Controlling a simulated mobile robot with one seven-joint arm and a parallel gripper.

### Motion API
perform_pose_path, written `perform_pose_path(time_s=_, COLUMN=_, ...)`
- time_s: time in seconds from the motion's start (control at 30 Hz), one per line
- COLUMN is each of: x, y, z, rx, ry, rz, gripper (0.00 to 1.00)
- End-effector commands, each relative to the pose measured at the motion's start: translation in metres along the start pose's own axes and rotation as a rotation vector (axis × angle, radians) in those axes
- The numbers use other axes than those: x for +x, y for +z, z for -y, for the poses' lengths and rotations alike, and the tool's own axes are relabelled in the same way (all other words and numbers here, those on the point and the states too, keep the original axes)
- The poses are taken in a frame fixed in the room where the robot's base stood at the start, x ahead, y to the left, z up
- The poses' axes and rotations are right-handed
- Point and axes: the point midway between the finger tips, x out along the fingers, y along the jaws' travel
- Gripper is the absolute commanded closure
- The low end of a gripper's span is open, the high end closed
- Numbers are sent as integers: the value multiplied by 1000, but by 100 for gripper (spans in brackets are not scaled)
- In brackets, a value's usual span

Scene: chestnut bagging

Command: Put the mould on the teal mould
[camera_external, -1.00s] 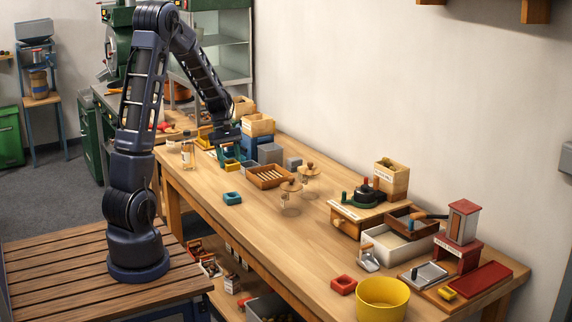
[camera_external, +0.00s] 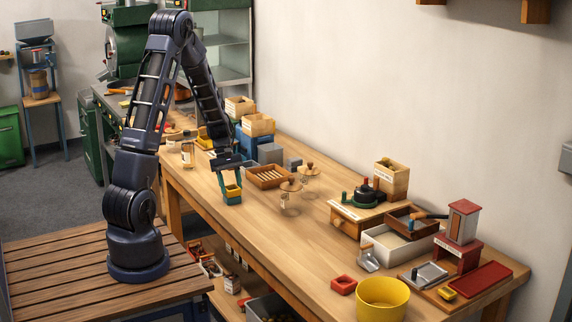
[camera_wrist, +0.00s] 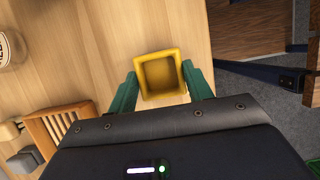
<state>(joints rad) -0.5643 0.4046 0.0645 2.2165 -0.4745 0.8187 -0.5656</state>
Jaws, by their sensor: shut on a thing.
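My gripper (camera_external: 230,178) is shut on a small square yellow mould (camera_external: 232,189), its green fingers on two opposite sides. In the wrist view the yellow mould (camera_wrist: 162,97) sits level between the fingertips (camera_wrist: 162,85), with its hollow facing up. The teal mould (camera_external: 232,200) lies on the table directly below the yellow one in the external view. I cannot tell whether the two touch. In the wrist view the teal mould is hidden under the yellow one.
A slatted wooden tray (camera_external: 270,176) and grey blocks (camera_external: 270,153) stand behind and to the right. A glass bottle (camera_external: 187,154) stands to the left.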

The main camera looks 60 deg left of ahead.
Motion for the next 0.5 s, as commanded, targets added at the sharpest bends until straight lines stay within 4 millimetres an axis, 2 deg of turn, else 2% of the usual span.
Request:
perform_pose_path(time_s=0.17, x=2, y=-1, z=0, rx=0, ry=0, rz=0, gripper=74)
perform_pose_path(time_s=0.2, x=2, y=-1, z=0, rx=0, ry=0, rz=0, gripper=48)
perform_pose_path(time_s=0.3, x=2, y=-1, z=0, rx=0, ry=0, rz=0, gripper=28)
perform_pose_path(time_s=0.5, x=2, y=-1, z=0, rx=0, ry=0, rz=0, gripper=28)
